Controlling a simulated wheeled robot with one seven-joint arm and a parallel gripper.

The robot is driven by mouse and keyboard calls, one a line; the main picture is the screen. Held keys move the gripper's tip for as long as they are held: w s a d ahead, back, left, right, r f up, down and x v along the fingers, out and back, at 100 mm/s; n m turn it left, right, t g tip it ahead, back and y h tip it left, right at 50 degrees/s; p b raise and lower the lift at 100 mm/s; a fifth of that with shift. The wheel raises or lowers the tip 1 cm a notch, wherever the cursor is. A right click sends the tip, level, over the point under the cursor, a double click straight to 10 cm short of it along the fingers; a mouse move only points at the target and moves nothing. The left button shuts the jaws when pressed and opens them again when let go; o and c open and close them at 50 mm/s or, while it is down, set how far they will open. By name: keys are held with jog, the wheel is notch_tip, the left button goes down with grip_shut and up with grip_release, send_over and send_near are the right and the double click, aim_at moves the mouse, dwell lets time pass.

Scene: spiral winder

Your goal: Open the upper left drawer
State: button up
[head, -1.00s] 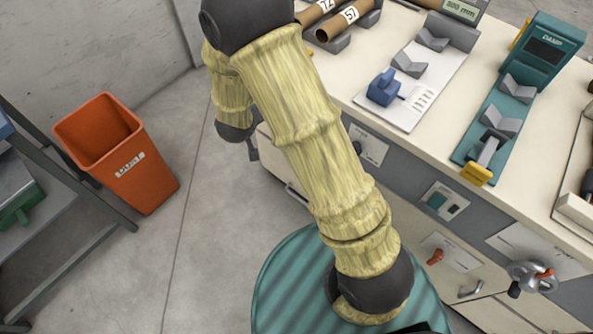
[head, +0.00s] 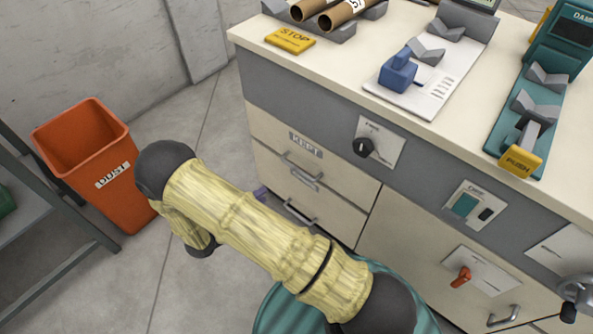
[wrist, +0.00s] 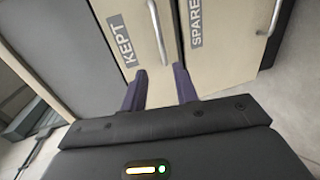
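The upper left drawer (head: 340,178) is a cream front labelled KEPT (head: 306,145) and looks shut flush with the cabinet. Its grey bar handle (head: 302,167) runs across the front and also shows in the wrist view (wrist: 158,30). The lower left drawer (head: 268,176), labelled SPARE in the wrist view (wrist: 195,22), also looks shut. My gripper (wrist: 160,80) is open, its two dark purple fingers apart with nothing between them. The KEPT handle lies ahead of the gap, apart from the fingers. In the head view my arm hides most of the gripper; a purple bit shows near the drawers.
An orange DUST bin (head: 112,178) and a dark shelf frame (head: 70,262) stand at the left. The cabinet top (head: 330,70) holds cradles, tubes and a yellow STOP plate (head: 290,40). A black knob (head: 363,147) sits above the drawers.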

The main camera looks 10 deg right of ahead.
aim_at(296, 168)
jog(key=shift+w+d, duration=0.1)
jog(key=b+x, duration=0.4)
jog(key=x, duration=1.3)
jog(key=shift+d, duration=0.1)
grip_shut()
